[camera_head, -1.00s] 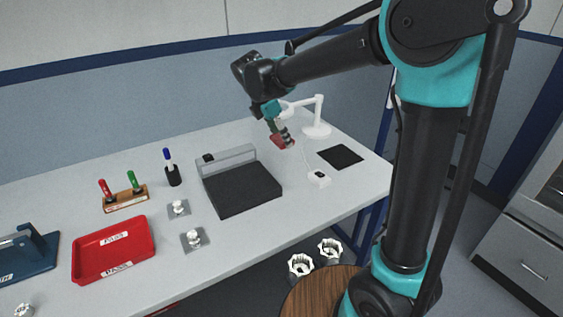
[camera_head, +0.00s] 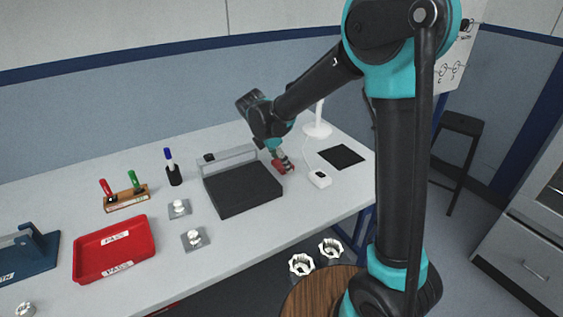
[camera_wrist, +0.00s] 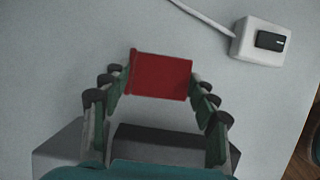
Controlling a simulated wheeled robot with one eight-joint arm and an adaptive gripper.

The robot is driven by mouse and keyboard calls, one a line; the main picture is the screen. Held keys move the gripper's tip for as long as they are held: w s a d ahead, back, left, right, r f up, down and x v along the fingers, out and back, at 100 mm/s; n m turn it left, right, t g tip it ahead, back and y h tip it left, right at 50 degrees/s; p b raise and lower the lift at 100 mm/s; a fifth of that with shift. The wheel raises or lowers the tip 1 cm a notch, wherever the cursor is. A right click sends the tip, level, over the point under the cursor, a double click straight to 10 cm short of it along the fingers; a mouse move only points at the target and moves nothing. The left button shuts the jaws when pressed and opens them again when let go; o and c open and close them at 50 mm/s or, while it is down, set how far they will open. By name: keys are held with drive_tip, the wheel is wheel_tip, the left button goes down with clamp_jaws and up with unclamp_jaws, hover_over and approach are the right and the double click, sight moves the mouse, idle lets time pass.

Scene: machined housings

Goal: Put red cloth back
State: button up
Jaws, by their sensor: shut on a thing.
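My gripper (camera_head: 281,163) is shut on the red cloth (camera_wrist: 161,76), a small red piece held between the two fingertips. In the head view the cloth (camera_head: 283,169) is low over the table, just right of the dark grey block with a raised back bar (camera_head: 243,190). In the wrist view both fingers stand on either side of the cloth, with pale table beyond it. I cannot tell whether the cloth touches the table.
A white switch box (camera_head: 320,179) with a cable lies right of the gripper, and a black mat (camera_head: 341,156) lies beyond it. A white lamp (camera_head: 318,128) stands behind. A red tray (camera_head: 114,249), marker holders and small metal fixtures are to the left.

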drive_tip(key=o, duration=1.3)
drive_tip(key=shift+f, duration=0.1)
drive_tip(key=v, duration=1.2)
drive_tip(key=shift+a, duration=0.1)
